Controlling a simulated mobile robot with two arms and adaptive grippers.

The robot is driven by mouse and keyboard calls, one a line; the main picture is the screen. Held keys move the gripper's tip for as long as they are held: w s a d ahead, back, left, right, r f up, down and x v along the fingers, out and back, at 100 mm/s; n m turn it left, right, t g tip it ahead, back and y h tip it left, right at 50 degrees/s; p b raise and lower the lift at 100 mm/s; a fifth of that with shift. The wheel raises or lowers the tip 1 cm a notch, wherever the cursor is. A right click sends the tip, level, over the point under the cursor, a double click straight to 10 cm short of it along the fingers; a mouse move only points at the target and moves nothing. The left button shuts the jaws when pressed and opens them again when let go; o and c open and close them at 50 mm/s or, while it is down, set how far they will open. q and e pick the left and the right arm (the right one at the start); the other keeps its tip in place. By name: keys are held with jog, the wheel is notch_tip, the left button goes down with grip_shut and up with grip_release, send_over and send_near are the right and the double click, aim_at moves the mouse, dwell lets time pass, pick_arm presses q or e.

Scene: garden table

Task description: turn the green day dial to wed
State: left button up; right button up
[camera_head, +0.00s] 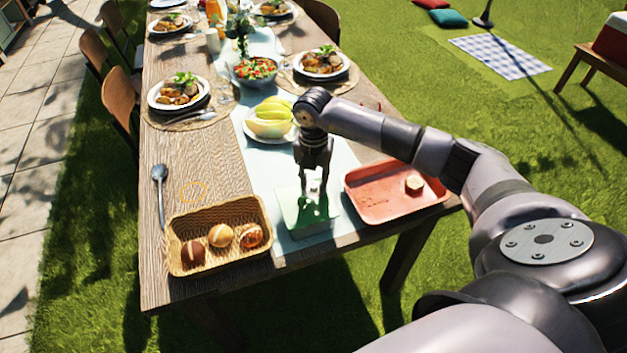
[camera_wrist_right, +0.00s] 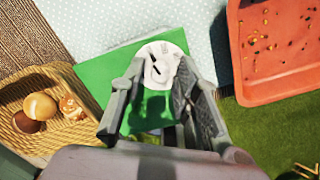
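A green box (camera_head: 300,222) lies flat near the front end of the table, and it also shows in the right wrist view (camera_wrist_right: 98,75). In the wrist view a round white dial face (camera_wrist_right: 160,48) with dark marks sits on the green surface. Its lettering is too small to read. My right gripper (camera_head: 315,192) points down over the box. In the wrist view its two fingers (camera_wrist_right: 162,72) are apart, with part of the dial face showing between and beyond them. I cannot tell whether they touch the dial. My left gripper is not in view.
A wicker basket (camera_head: 190,215) with bread rolls stands left of the box. A red tray (camera_head: 375,208) with a small round piece lies to the right. A plate of yellow fruit (camera_head: 270,118) is behind. A spoon (camera_head: 159,190) lies at the left edge.

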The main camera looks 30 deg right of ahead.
aim_at(313, 185)
jog(key=shift+o, duration=0.4)
jog(key=shift+r, duration=0.15)
notch_tip(313, 185, up, 12)
dwell(0.6)
